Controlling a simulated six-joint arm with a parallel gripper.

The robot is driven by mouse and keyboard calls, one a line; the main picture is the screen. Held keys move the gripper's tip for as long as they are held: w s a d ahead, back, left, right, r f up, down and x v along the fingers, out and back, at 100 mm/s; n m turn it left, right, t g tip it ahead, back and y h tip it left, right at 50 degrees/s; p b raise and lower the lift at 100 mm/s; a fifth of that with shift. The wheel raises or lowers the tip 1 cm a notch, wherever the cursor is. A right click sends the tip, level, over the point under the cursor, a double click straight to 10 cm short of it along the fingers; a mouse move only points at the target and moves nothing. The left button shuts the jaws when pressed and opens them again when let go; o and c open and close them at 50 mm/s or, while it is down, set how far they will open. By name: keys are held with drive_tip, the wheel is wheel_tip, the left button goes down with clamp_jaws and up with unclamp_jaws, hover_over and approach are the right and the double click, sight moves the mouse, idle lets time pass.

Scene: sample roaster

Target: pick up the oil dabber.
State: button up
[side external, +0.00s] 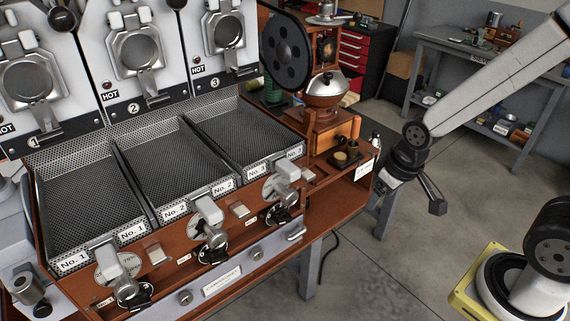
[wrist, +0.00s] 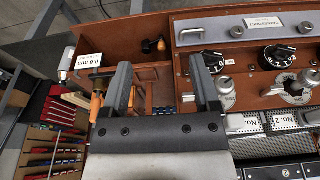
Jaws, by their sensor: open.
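My gripper (side external: 412,191) is open and empty at the right end of the roaster bench in the side view. In the wrist view its two fingers (wrist: 160,66) reach over the bench's wooden end, spread wide apart. I cannot tell for sure which thing is the oil dabber. A small dark piece with a brown end (wrist: 154,45) lies on the brown wood beyond the fingertips. A slim orange-handled piece (wrist: 97,106) stands left of the left finger. Another orange bit (wrist: 132,97) shows between the fingers, partly hidden by the left one.
A small white-bodied bottle (wrist: 66,63) stands beside the "0.6 mm" label (wrist: 90,60). The roaster's front has knobs and levers (side external: 208,219) below mesh trays (side external: 75,200). A wooden grinder-like device (side external: 328,122) stands near the bench end.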

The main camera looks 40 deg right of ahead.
drive_tip(key=m+g, duration=0.2)
drive_tip(key=m, duration=1.3)
approach(358, 117)
wheel_tip(358, 117, down, 5)
drive_tip(key=a, duration=0.1)
drive_tip(key=shift+w+d+f+m+g, duration=0.2)
drive_tip(key=shift+w+d+m+g, duration=0.15)
drive_tip(key=shift+d+m, duration=0.25)
drive_tip(key=shift+f, duration=0.1)
drive_tip(key=shift+f, duration=1.25)
drive_tip(key=shift+f, duration=0.1)
